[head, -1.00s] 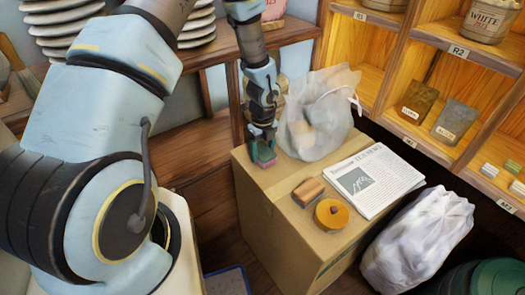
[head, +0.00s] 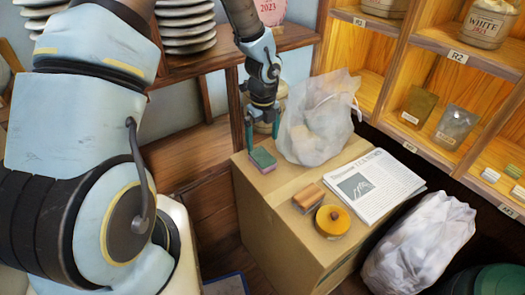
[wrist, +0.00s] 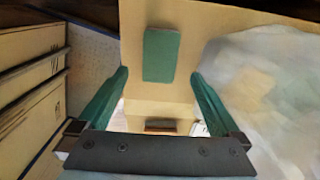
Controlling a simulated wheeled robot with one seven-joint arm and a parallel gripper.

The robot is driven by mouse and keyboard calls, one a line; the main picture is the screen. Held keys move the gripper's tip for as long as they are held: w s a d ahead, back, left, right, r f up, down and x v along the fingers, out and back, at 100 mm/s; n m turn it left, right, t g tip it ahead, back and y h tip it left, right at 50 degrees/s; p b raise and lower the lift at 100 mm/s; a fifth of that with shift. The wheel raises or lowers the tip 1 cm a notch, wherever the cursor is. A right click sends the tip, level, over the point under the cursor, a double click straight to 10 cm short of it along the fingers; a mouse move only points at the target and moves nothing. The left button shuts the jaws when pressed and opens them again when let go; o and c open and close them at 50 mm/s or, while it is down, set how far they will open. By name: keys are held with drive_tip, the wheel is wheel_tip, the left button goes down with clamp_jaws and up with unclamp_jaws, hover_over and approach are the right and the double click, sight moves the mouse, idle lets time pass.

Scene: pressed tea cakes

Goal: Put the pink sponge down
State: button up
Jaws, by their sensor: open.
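The sponge (head: 263,160) lies flat on the far left corner of the cardboard box (head: 295,255). Its top is green and a pink layer shows along its lower edge. My gripper (head: 262,128) is above it, open and empty, with its green fingers apart. In the wrist view the sponge (wrist: 160,55) shows its green face beyond the gap between my fingers (wrist: 160,76), touching neither.
A translucent bag (head: 318,125) stands on the box just right of the sponge. A wooden brush-like block (head: 308,198), a round yellow-orange item (head: 332,220) and a newspaper (head: 374,185) also lie there. A white bag (head: 418,243) is beside the box; shelves stand right.

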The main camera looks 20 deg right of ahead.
drive_tip(key=w+a+r+n, duration=0.1)
drive_tip(key=a+r+n, duration=0.7)
drive_tip(key=r, duration=0.1)
drive_tip(key=s+a+r+n, duration=0.3)
drive_tip(key=a+n, duration=0.6)
drive_tip(key=n, duration=0.3)
drive_tip(key=s+a+r+n+t, duration=0.1)
drive_tip(key=s+a+r+n, duration=0.2)
drive_tip(key=a+n, duration=0.7)
wheel_tip(320, 180, up, 3)
drive_tip(key=shift+f+n, duration=0.1)
drive_tip(key=shift+n, duration=0.8)
drive_tip(key=shift+d, duration=0.15)
